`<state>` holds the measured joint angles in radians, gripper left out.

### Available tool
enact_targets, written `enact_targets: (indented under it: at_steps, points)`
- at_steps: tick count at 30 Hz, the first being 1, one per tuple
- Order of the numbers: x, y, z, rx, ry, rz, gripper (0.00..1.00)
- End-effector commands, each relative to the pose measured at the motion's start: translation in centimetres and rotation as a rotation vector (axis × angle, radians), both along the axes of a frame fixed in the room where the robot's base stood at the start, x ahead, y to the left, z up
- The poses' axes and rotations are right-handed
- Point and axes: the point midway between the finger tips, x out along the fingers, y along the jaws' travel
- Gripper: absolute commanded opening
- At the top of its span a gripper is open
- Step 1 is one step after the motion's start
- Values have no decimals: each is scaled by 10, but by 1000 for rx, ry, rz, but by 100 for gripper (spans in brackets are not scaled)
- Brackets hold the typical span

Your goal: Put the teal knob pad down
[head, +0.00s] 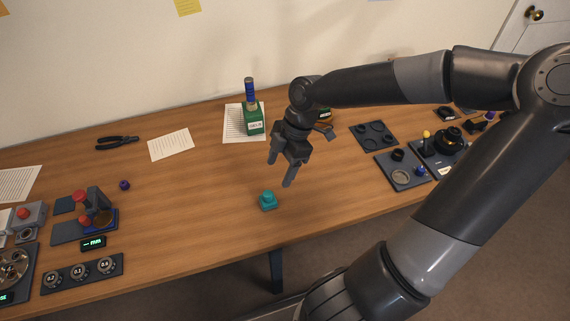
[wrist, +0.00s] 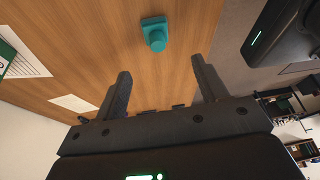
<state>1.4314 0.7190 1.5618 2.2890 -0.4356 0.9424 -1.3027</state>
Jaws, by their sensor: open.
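The teal knob pad (head: 267,201) rests upright on the wooden table near its front edge. It is a square block with a round knob on top. It also shows in the wrist view (wrist: 155,34), beyond the fingertips and between their lines. My gripper (head: 281,172) is open and empty, above the table and a little behind the pad, apart from it. Both fingers (wrist: 158,72) show spread wide in the wrist view with nothing between them.
A green box (head: 254,124) with a blue-topped item stands behind my gripper on paper. Dark trays (head: 374,135) with round parts sit to the right. Pliers (head: 117,142) and a small purple knob (head: 124,185) lie left. The table around the pad is clear.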

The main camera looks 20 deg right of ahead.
Motion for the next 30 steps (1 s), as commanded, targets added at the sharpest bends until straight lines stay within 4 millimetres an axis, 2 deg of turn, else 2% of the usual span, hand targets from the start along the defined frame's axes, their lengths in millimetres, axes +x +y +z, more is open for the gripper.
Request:
enact_targets:
  at_steps: [7, 10, 14, 17, 22, 30]
  points:
    - [-22, 6, -30, -232, 169, -168, 66]
    - [-31, 3, -34, -341, 205, -276, 66]
    - [-40, -4, -29, -467, 214, -433, 66]
    - [-44, -8, -19, -544, 192, -565, 66]
    - [-51, -13, 10, -620, 111, -804, 66]
    - [-66, -10, 71, -555, -65, -1191, 66]
